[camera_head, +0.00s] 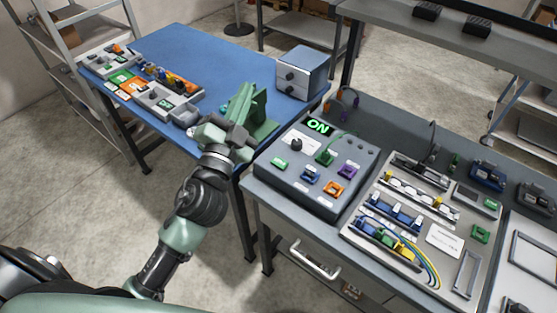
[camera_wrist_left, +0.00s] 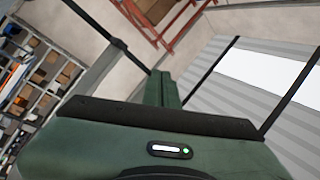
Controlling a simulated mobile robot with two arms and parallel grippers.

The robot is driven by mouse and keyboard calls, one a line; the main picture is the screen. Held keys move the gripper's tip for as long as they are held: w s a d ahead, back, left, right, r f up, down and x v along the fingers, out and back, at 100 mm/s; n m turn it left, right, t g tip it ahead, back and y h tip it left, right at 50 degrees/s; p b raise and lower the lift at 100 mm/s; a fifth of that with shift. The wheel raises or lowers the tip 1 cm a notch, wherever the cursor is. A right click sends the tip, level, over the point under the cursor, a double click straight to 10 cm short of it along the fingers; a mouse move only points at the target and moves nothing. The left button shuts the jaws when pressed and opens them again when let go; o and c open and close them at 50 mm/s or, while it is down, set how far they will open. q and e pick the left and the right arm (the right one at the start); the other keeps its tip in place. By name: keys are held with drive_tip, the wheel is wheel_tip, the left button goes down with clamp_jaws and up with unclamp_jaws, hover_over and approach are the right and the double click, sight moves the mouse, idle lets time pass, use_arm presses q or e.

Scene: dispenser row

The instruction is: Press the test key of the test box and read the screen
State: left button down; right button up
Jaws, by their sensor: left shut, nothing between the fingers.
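The test box (camera_head: 312,170) is a grey sloped box on the near bench. Its screen (camera_head: 319,127) at the back shows "ON" in green. I cannot read which is the test key. My left gripper (camera_head: 243,95) is shut and empty, left of the box and apart from it. Its closed fingers also show in the left wrist view (camera_wrist_left: 165,90). My right gripper is out of view.
A blue table (camera_head: 195,55) at the back left holds trays of parts and a grey box with knobs (camera_head: 303,73). Right of the test box lies a panel (camera_head: 405,262) with coloured wires and modules.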

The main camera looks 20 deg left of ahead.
use_arm(q)
drive_tip(key=w+d+r+m+g+h, duration=0.15)
drive_tip(key=d+m+g+h, duration=0.55)
drive_tip(key=d+m+h, duration=1.05)
drive_tip(key=w+a+f+m+g+y, duration=0.2)
drive_tip(key=a+f+m+g+y, duration=0.25)
drive_tip(key=f+m, duration=0.3)
drive_tip(key=w+a+f+g+y, duration=0.2)
drive_tip(key=a+f+y, duration=0.5)
drive_tip(key=a, duration=0.1)
drive_tip(key=shift+g, duration=0.35)
drive_tip(key=shift+w+f, duration=0.1)
drive_tip(key=shift+f, duration=0.2)
